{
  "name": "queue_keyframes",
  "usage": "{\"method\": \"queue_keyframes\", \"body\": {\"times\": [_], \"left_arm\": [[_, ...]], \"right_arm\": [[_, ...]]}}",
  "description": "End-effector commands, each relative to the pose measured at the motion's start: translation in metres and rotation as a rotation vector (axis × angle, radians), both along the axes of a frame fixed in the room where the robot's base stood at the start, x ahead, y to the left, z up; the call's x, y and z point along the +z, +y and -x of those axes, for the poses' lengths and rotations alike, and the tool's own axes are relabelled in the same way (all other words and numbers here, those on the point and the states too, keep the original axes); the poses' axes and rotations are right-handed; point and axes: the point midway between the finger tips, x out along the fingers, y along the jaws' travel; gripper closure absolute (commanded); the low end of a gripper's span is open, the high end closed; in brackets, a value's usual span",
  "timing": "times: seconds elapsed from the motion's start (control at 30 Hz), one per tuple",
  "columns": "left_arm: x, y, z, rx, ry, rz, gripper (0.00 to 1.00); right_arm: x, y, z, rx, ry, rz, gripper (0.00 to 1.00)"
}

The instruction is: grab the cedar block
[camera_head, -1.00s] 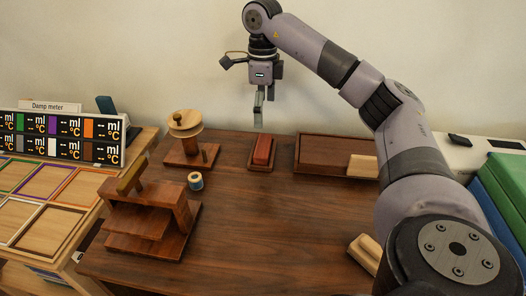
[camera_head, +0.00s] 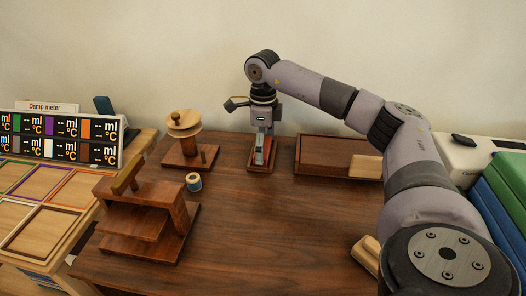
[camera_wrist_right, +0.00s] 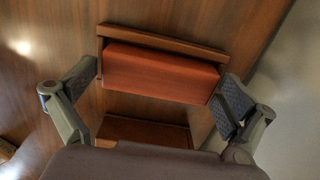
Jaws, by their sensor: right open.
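The cedar block appears to be the reddish block (camera_wrist_right: 160,73), lying in a small brown wooden tray (camera_wrist_right: 165,38). In the head view the small tray (camera_head: 260,169) is at the back middle of the table, and my gripper largely hides the block. My right gripper (camera_head: 264,152) points down over the tray. In the right wrist view my right gripper (camera_wrist_right: 158,85) is open, with one finger near each end of the block. The fingers are not closed on it. My left gripper is not in view.
A longer tray (camera_head: 322,150) with a pale block (camera_head: 366,168) stands just right. A wooden stand with a round top (camera_head: 184,122), a small spool (camera_head: 194,181) and a stepped wooden stand (camera_head: 145,210) are left. Another pale block (camera_head: 366,254) lies front right. The table middle is clear.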

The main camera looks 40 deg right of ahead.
Motion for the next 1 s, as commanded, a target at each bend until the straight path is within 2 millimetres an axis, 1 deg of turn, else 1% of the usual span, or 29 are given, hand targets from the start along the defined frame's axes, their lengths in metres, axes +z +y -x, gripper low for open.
{"method": "queue_keyframes", "body": {"times": [0.1,0.67,0.87,0.93,1.0], "left_arm": [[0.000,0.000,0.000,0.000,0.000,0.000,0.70],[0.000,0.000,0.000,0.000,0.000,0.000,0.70],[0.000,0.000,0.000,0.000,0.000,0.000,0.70],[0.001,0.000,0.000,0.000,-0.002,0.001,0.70],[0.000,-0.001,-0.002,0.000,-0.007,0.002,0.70]], "right_arm": [[0.000,0.000,0.000,0.000,0.000,0.000,0.01],[0.001,0.000,0.000,0.000,0.000,0.000,0.37],[0.002,0.000,0.000,0.000,0.000,0.000,0.38],[0.005,0.000,0.000,0.000,-0.001,-0.001,0.38],[0.013,0.000,0.000,0.000,-0.002,0.000,0.38]]}}
